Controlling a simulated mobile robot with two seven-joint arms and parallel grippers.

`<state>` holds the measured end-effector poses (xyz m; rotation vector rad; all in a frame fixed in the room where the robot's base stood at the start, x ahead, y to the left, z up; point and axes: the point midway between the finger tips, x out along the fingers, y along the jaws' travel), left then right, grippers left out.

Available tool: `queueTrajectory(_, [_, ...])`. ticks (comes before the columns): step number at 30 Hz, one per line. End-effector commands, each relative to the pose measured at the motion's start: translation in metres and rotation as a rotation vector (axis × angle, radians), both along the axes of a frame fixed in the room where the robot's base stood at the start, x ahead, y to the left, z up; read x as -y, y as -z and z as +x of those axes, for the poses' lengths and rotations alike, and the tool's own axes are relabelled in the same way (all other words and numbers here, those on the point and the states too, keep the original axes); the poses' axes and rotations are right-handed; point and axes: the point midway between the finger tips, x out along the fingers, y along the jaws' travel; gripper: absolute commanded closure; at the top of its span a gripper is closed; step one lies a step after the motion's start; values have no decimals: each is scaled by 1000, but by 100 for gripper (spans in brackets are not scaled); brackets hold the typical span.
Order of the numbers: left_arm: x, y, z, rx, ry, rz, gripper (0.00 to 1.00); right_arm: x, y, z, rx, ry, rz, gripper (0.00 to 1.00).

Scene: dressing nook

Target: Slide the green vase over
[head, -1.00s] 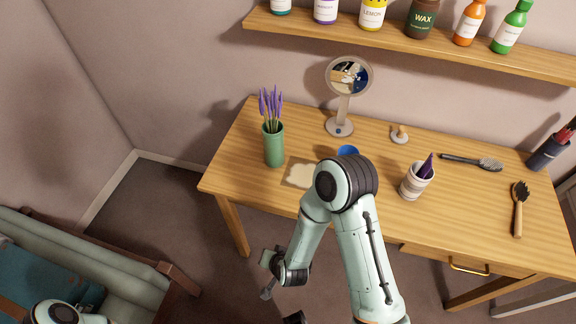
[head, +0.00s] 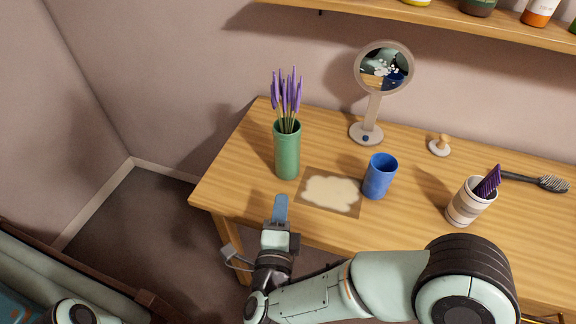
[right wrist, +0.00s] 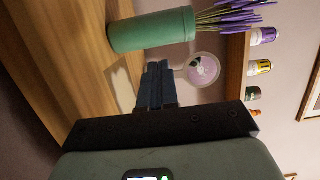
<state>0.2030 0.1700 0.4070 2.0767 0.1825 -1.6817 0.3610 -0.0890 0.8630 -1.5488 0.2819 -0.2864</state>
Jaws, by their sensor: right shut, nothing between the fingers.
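The green vase (head: 287,152) stands upright near the left end of the table, holding purple flowers (head: 287,97). In the right wrist view the vase (right wrist: 152,31) lies sideways in the picture, just beyond my fingers. My right gripper (head: 280,208) is shut and empty. It is at the table's front edge, just in front of the vase, and no contact shows. Its closed fingers also show in the right wrist view (right wrist: 156,84). My left gripper is not in view; only part of my left arm shows at the bottom left.
A brown mat with a cream patch (head: 331,192) lies right of the vase, with a blue cup (head: 380,176) at its right edge. A round mirror (head: 366,132) stands behind. A striped cup (head: 469,203) holds a purple comb. The table (head: 229,178) is bare left of the vase.

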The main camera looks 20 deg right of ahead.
Motion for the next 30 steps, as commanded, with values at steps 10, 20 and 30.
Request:
queueTrajectory(10, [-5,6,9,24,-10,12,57,28,1,71,0,4,-1,100])
queueTrajectory(20, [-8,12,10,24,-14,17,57,41,1,107,-2,0,-3,100])
queueTrajectory(30, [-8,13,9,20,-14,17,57,42,1,110,-3,-1,-3,100])
